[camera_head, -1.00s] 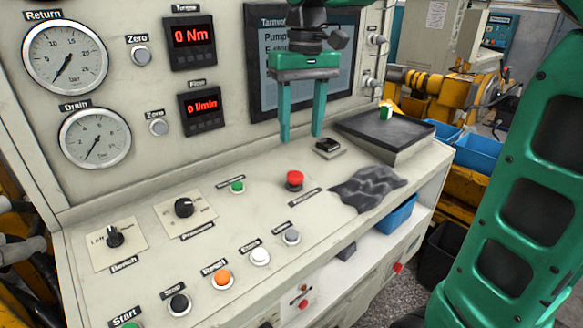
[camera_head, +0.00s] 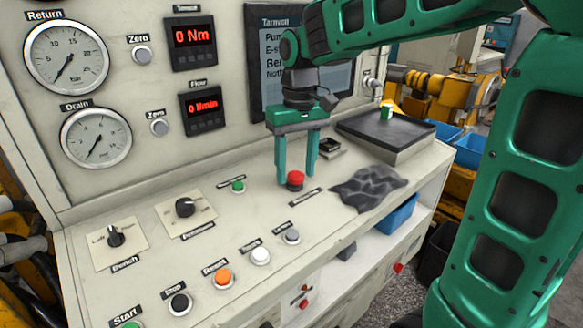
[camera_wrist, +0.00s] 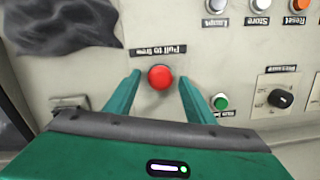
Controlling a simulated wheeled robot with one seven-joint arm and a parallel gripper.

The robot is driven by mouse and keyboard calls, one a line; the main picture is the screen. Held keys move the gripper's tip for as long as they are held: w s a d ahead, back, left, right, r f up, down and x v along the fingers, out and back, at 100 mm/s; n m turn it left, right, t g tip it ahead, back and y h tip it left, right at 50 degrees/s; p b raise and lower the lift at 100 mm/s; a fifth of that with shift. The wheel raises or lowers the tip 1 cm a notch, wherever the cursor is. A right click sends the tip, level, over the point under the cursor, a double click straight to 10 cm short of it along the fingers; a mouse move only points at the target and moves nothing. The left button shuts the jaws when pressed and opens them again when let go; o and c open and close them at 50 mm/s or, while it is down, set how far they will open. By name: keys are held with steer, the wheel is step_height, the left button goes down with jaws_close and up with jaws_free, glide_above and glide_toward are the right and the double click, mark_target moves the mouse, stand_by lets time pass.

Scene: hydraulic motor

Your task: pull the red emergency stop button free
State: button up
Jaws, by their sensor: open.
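The red emergency stop button (camera_head: 295,179) stands on the sloping grey-white control panel (camera_head: 330,215), a round red cap on a dark base. My gripper (camera_head: 296,180) points down at it, with its green fingers open on either side of the cap. In the wrist view the button (camera_wrist: 160,77) sits between the fingertips of my gripper (camera_wrist: 163,83), with a gap on both sides. The label beside it in the wrist view reads "Pull to brew" or similar; the last word is unclear.
A green button (camera_head: 238,186) and a black pressure knob (camera_head: 185,207) are left of the red button. A dark cloth (camera_head: 366,188) lies to the right. A black-topped box (camera_head: 385,135) and a small black switch (camera_head: 329,147) stand behind. The screen (camera_head: 335,85) is behind my arm.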

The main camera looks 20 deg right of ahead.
mark_target(298, 173)
jaws_close()
steer(key=shift+s+r, duration=0.1)
steer(key=shift+r, duration=0.5)
jaws_free()
step_height(298, 173, up, 11)
steer(key=shift+d+f, duration=0.15)
steer(key=shift+d, duration=0.05)
stand_by(0.5)
steer(key=s+d+f+m, duration=0.3)
steer(key=s+d+f, duration=0.5)
steer(key=s+f, duration=0.2)
steer(key=s+d+f+m, duration=0.4)
steer(key=s+d+f, duration=0.4)
steer(key=s, duration=0.6)
steer(key=shift+s+d+f, duration=0.2)
steer(key=shift+d+f, duration=0.05)
steer(key=shift+f, duration=0.7)
